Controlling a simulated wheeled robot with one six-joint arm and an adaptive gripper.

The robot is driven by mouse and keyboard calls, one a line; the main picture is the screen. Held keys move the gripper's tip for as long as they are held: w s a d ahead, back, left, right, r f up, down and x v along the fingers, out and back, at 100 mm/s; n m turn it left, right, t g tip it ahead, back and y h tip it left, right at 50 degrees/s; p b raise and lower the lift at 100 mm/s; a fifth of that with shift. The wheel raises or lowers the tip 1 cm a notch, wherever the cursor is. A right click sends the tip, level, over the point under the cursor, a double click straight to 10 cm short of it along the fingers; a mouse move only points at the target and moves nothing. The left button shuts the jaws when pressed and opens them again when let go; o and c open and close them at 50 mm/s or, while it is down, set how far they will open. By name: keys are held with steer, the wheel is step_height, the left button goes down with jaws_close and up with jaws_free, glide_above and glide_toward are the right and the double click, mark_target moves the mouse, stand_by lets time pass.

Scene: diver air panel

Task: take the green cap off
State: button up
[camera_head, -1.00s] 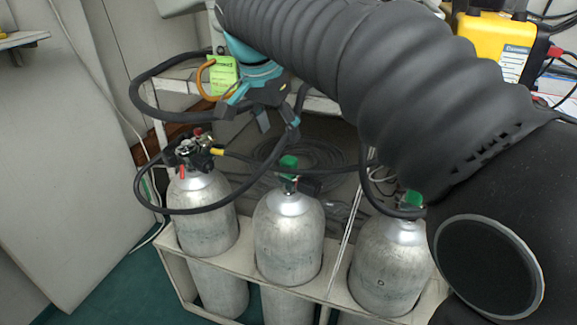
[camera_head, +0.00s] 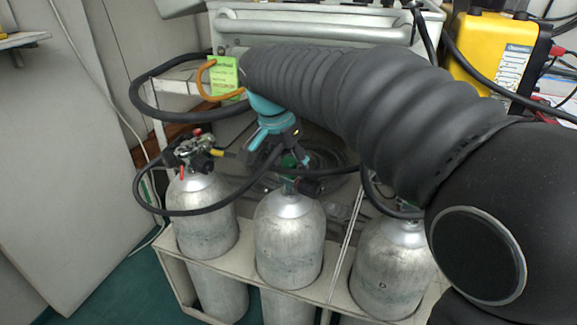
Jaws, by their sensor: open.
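Three grey metal cylinders stand in a row in a rack. A green cap (camera_head: 289,161) sits on the valve on top of the middle cylinder (camera_head: 290,240). My gripper (camera_head: 281,151) points down right at this cap, with open fingers. The fingertips partly overlap the cap and the hose in view, so I cannot tell whether they touch the cap. The top of the right cylinder (camera_head: 393,270) is partly hidden behind my arm, and no green cap shows there.
The left cylinder (camera_head: 207,215) carries a valve (camera_head: 194,152) with red parts and black hoses. A black hose (camera_head: 225,209) loops in front of the cylinders. The light rack (camera_head: 250,272) surrounds them. A yellow device (camera_head: 490,50) stands at the back right.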

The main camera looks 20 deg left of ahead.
mark_target(291, 158)
steer(key=c, duration=0.9)
steer(key=shift+o, duration=0.2)
steer(key=shift+r, duration=1.75)
steer(key=s+d+b, duration=0.1)
steer(key=s+d, duration=0.9)
steer(key=d, duration=0.5)
steer(key=shift+b, duration=0.4)
